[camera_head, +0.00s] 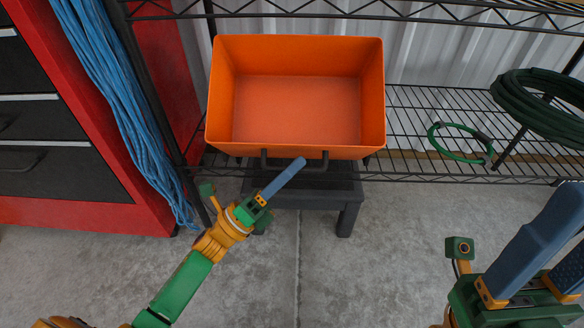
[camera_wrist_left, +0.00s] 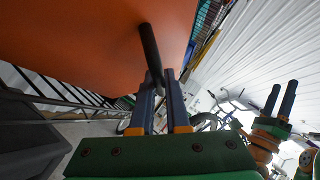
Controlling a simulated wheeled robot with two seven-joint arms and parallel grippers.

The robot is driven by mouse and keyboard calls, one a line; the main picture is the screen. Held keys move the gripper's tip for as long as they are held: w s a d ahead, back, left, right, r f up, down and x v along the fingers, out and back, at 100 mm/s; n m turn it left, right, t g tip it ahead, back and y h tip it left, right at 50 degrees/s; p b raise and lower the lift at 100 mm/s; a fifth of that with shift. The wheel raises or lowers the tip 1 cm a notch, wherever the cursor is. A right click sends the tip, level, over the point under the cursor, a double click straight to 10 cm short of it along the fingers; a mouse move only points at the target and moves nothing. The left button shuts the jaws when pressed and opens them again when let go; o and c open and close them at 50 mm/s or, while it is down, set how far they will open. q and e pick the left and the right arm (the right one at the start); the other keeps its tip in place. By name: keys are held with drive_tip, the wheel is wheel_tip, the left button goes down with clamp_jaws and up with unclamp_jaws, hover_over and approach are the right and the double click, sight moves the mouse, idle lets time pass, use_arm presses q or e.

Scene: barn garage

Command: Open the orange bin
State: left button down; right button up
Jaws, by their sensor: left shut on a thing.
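The orange bin (camera_head: 296,110) stands at the centre of the head view, its top open with no lid visible and its inside empty. A dark bar handle (camera_head: 295,166) runs along its front lower edge. My left gripper (camera_head: 298,165) reaches up from below to this handle. In the left wrist view, its two blue fingers (camera_wrist_left: 162,85) are shut on the dark handle (camera_wrist_left: 150,50), with the orange bin wall (camera_wrist_left: 80,40) above. My right gripper (camera_head: 560,235) is at the lower right of the head view, away from the bin, its fingers apart and empty.
The bin is at a black wire shelf (camera_head: 410,130), with a dark stool (camera_head: 345,205) below. A red cabinet (camera_head: 90,190) and hanging blue rope (camera_head: 110,90) are at left. Coiled green hose (camera_head: 540,105) and a green loop (camera_head: 445,128) are at right. The floor in front is clear.

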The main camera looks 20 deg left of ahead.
use_arm(q)
drive_tip(key=c, duration=0.9)
unclamp_jaws()
drive_tip(key=v, duration=0.7)
drive_tip(key=shift+s+a, duration=0.1)
